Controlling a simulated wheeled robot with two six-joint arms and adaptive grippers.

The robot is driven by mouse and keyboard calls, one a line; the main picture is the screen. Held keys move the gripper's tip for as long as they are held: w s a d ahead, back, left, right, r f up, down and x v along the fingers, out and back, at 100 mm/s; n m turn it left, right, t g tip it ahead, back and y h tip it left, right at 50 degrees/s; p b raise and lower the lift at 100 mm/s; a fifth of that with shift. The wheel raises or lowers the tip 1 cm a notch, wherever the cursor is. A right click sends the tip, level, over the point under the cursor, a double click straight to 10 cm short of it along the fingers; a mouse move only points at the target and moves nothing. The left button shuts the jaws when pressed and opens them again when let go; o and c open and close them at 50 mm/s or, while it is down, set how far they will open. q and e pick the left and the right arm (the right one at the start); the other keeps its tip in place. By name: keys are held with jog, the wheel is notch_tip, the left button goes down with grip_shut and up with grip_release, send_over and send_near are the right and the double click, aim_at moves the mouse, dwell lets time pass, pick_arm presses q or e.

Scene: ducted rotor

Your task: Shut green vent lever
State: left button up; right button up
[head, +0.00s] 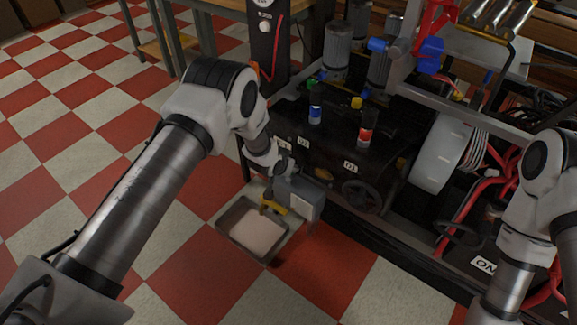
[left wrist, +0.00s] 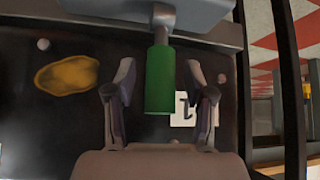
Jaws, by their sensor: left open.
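The green lever handle (left wrist: 160,82) is a green cylinder on a short grey shaft in the left wrist view. It lies between the two spread fingers of my left gripper (left wrist: 161,78), with a gap on each side. The gripper is open, and no grip on the handle shows. In the head view my left gripper (head: 284,168) is at the left end of the black valve panel (head: 325,160), and the arm partly covers that area. I cannot make out the green handle there. My right arm is at the right edge; its gripper is out of view.
A blue handle (head: 315,114) and a red handle (head: 365,136) stand along the panel, with a black handwheel (head: 361,196) below. A shallow tray (head: 230,247) sits on the floor under the left gripper. The checkered floor at left is clear.

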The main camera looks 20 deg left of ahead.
pick_arm(q)
jog(key=v, duration=1.2)
